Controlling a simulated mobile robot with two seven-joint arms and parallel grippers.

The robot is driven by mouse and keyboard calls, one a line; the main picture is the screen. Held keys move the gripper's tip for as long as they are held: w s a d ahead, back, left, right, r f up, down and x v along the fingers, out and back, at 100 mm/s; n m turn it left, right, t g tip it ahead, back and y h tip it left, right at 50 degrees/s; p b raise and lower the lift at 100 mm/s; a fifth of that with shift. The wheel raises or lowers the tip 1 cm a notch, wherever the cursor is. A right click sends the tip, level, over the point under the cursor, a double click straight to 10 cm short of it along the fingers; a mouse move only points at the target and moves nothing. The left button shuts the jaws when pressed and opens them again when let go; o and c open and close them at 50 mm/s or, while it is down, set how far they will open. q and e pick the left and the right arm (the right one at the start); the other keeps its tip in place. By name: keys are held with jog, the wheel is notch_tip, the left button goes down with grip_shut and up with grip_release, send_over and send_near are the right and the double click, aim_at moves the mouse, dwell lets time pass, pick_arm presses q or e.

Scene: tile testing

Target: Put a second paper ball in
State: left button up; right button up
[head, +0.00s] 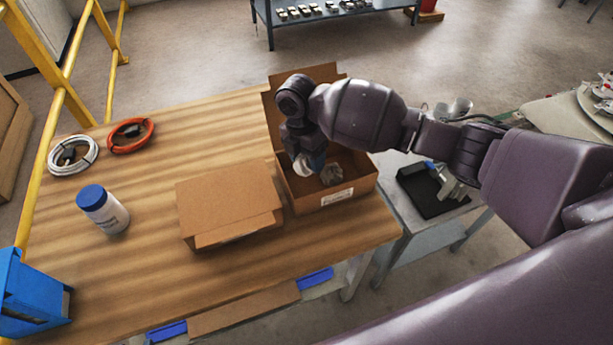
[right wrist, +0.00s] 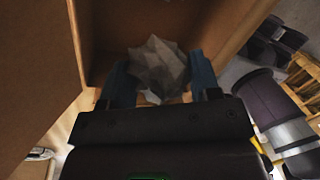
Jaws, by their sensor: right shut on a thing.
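The open cardboard box (head: 345,194) stands at the right edge of the wooden table, its back flap raised. My right gripper (head: 318,162) reaches down into it from above. In the right wrist view, the gripper (right wrist: 160,82) is shut on a crumpled grey paper ball (right wrist: 157,62), with a blue finger on each side and box walls around. In the head view a grey crumpled ball (head: 331,174) shows at the fingers, low inside the box. A pale rounded shape (head: 302,165) shows left of the fingers; I cannot tell what it is. My left gripper is not in view.
A closed cardboard box (head: 228,200) stands close left of the open one. A grey side table with a black tray (head: 432,190) stands at right.

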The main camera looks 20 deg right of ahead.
aim_at(309, 188)
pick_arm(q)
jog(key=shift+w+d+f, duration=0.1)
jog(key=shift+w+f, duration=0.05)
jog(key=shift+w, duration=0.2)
pick_arm(e)
notch_tip(309, 188, down, 2)
jog(key=shift+f, duration=0.1)
notch_tip(309, 188, down, 5)
jog(key=shift+f+b, duration=0.2)
jog(key=shift+b, duration=0.6)
jog(key=shift+f, duration=0.1)
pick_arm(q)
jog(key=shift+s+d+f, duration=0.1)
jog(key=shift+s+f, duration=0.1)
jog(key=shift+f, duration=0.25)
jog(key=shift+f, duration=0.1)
pick_arm(e)
jog(key=o, duration=0.9)
jog(key=shift+o, duration=0.2)
